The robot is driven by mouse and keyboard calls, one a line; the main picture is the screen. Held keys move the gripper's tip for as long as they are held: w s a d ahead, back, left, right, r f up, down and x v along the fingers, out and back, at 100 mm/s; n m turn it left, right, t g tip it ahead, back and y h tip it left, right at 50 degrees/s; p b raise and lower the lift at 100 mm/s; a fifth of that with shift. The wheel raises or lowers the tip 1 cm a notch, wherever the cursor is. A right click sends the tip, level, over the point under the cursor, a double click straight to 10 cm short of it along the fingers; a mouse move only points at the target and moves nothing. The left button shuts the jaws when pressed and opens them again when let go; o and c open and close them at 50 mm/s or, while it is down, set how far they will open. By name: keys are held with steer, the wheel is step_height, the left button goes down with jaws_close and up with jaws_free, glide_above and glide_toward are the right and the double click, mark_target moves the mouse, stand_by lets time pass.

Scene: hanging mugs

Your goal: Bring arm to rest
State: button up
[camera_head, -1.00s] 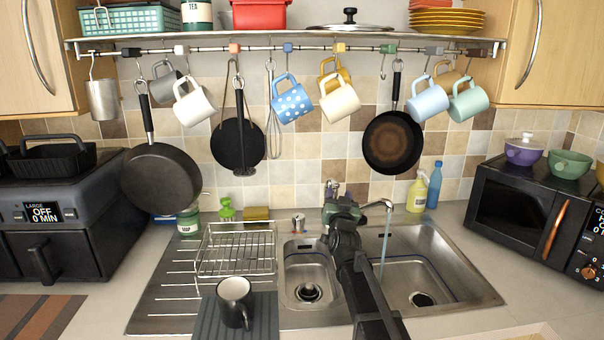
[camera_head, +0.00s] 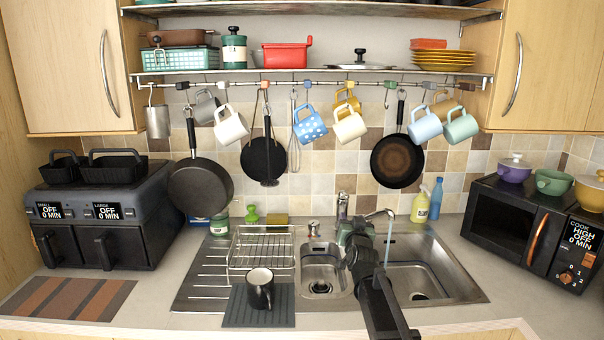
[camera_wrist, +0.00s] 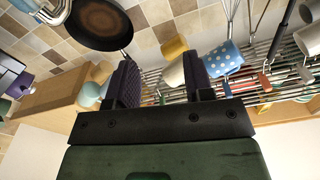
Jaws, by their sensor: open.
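My gripper (camera_wrist: 158,62) shows in the wrist view with two dark fingers apart and nothing between them. In the head view my arm reaches over the sink (camera_head: 432,262), with its green end part near the tap; the fingers cannot be made out there. Several mugs hang on the rail (camera_head: 270,84): a white mug (camera_head: 230,127), a blue dotted mug (camera_head: 309,128), a cream mug (camera_head: 350,126), a light blue mug (camera_head: 426,127) and a mint mug (camera_head: 461,127). The blue dotted mug also shows in the wrist view (camera_wrist: 224,60), beyond the fingers.
A black mug (camera_head: 260,291) stands on the grey mat (camera_head: 240,312) beside the dish rack (camera_head: 262,250). The tap (camera_head: 382,214) runs water. Pans (camera_head: 200,188) hang behind. The air fryer (camera_head: 100,215) is left, the microwave (camera_head: 512,225) right.

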steer(key=s+f+g, duration=0.3)
steer(key=f, duration=0.1)
steer(key=s+a+f+n+g+y, duration=0.1)
steer(key=s+f+g, duration=0.2)
steer(key=s+f, duration=0.1)
steer(key=s+f+n+g, duration=0.1)
steer(key=s+f+g, duration=0.2)
steer(key=s+f, duration=0.1)
steer(key=shift+s+a+f+g, duration=0.15)
steer(key=shift+f+g, duration=0.05)
steer(key=shift+f, duration=0.25)
steer(key=shift+s+a+f+g, duration=0.1)
steer(key=shift+a+f+g, duration=0.1)
steer(key=shift+f, duration=0.25)
steer(key=s+d+f+g, duration=0.1)
steer(key=s+f+g, duration=0.1)
steer(key=s, duration=0.6)
steer(key=s+d+f+g+h+b, duration=0.1)
steer(key=s+g, duration=0.3)
steer(key=s, duration=0.4)
steer(key=s+d+f+g+b, duration=0.1)
steer(key=s+d+f+g, duration=0.1)
steer(key=s, duration=0.6)
step_height(320, 180, down, 2)
steer(key=shift+g, duration=0.5)
steer(key=shift+o, duration=0.5)
steer(key=shift+d, duration=0.1)
steer(key=o, duration=0.5)
steer(key=shift+w, duration=0.15)
